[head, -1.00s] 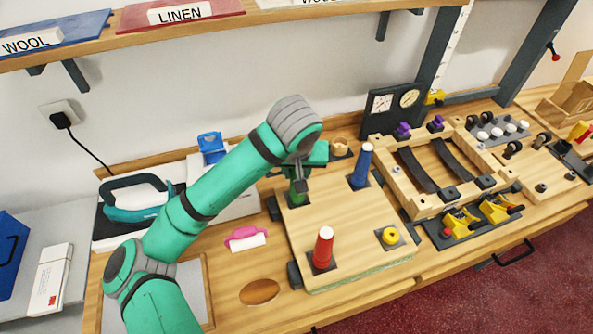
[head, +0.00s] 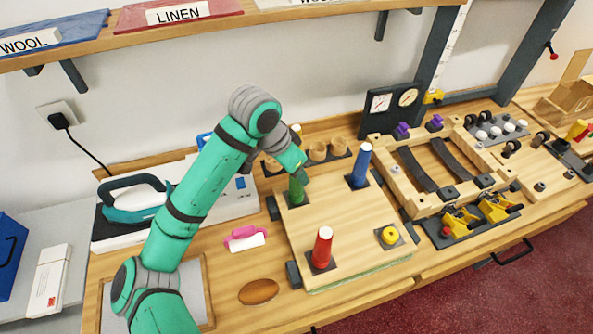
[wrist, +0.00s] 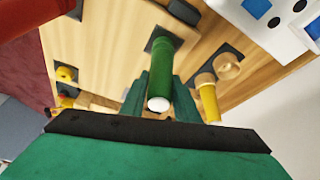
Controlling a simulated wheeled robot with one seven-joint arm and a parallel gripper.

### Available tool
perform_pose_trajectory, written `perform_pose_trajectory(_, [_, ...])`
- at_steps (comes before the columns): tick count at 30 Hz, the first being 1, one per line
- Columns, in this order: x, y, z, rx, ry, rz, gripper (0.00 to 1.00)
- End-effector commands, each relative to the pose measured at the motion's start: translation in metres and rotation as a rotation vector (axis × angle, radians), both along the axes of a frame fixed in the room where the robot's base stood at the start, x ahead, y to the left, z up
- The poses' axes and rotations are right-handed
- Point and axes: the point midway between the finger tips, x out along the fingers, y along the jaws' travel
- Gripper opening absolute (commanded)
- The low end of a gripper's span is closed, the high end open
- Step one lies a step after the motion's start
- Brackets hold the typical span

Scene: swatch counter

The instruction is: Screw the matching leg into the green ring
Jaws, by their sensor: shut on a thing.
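A green leg (head: 296,189) stands upright at the far left corner of the wooden board (head: 345,230). In the wrist view, the green leg (wrist: 160,72) has a white end towards the camera, and its far end meets a dark square plate (wrist: 172,35) on the board. My gripper (wrist: 160,92) is shut on the leg, a finger on each side. In the head view, my wrist covers the leg's top. The green ring itself cannot be told apart from the leg.
A blue leg (head: 361,165) and a red leg (head: 322,248) stand on other board corners; a yellow ring (head: 389,236) is bare. A yellow leg (wrist: 208,100) stands in the cup rack (head: 335,158) behind. A wooden frame (head: 440,170) lies right.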

Motion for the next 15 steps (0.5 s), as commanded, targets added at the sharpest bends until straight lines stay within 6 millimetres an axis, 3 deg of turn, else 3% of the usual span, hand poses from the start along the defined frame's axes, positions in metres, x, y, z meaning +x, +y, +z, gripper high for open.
perform_pose_trajectory(4, [-0.0016, -0.0019, -0.0009, -0.002, 0.004, -0.004, 0.05])
perform_pose_trajectory(5, [-0.0015, -0.002, -0.0008, -0.002, 0.004, -0.004, 0.35])
perform_pose_trajectory(6, [-0.0014, -0.002, -0.0008, -0.001, 0.003, -0.002, 0.38])
perform_pose_trajectory(15, [-0.0003, -0.0012, -0.0003, -0.001, 0.001, 0.022, 0.38])
